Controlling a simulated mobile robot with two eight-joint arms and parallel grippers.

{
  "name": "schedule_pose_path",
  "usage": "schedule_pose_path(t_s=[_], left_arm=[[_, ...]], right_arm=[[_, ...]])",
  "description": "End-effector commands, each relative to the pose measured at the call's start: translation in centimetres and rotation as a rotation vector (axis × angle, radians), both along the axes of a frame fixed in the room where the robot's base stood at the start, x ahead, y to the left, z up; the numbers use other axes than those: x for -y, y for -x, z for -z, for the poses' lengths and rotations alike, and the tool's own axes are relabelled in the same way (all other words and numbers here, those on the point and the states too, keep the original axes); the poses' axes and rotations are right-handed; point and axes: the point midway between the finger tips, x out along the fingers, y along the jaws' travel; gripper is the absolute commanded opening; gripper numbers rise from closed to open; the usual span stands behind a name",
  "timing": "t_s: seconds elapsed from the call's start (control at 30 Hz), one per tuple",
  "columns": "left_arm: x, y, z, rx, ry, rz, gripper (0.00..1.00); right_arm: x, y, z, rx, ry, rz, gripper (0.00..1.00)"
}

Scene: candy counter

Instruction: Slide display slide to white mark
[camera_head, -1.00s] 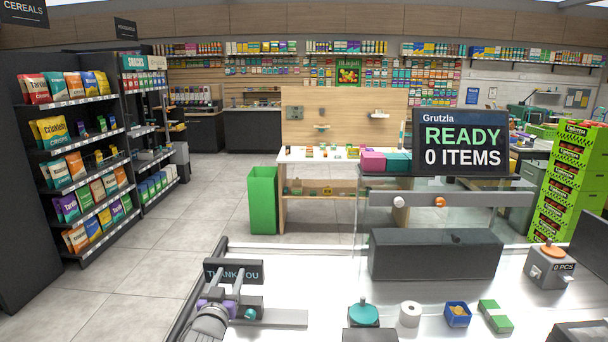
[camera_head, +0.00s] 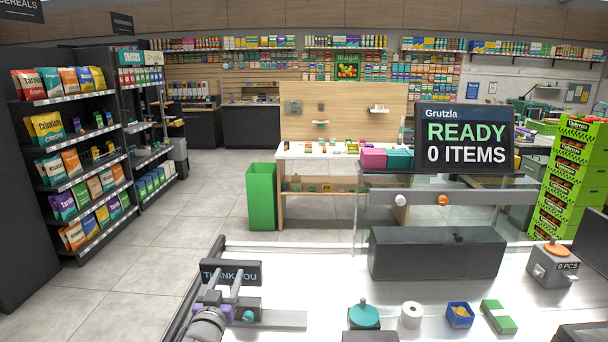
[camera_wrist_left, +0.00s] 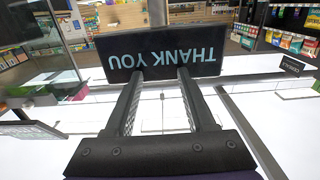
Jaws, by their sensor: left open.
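A grey horizontal rail (camera_head: 475,198) runs along the glass case at the right. It carries a white round knob (camera_head: 401,199) and, just right of it, an orange round knob (camera_head: 443,200). I cannot tell for sure which part is the display slide or the white mark. My left gripper (camera_head: 232,284) is well left of the rail, low over the counter. Its two fingers are apart, with their tips at a dark THANK YOU sign (camera_head: 230,273), which also shows upside down in the left wrist view (camera_wrist_left: 160,50). Contact is unclear. My right gripper is not seen.
The white counter (camera_head: 330,270) bears a teal-topped item (camera_head: 364,316), a white roll (camera_head: 411,315), a blue box (camera_head: 460,314) and a green box (camera_head: 498,317). A black block (camera_head: 437,254) stands below the rail. A screen (camera_head: 465,140) rises above it.

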Motion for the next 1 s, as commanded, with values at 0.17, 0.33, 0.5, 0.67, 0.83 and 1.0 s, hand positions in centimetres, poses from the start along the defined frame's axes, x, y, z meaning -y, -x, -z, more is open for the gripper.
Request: schedule_pose_path(t_s=[0.17,0.33,0.5,0.67,0.83,1.0], left_arm=[[-0.1,1.3,0.2,-0.003,-0.001,-0.002,0.55],[-0.2,2.4,0.3,-0.004,0.0,-0.003,0.55],[-0.2,3.4,0.3,-0.005,-0.001,-0.004,0.55],[-0.2,4.0,0.3,-0.005,-0.002,-0.004,0.55],[-0.2,4.0,0.3,-0.006,-0.002,-0.004,0.55],[-0.3,4.2,0.4,-0.014,-0.001,-0.008,0.55]], right_arm=[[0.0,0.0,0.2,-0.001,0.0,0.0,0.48],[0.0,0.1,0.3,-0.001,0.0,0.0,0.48],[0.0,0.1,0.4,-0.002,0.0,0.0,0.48],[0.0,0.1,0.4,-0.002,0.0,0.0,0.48],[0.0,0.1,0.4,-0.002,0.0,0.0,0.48],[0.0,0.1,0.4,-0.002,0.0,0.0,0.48]])
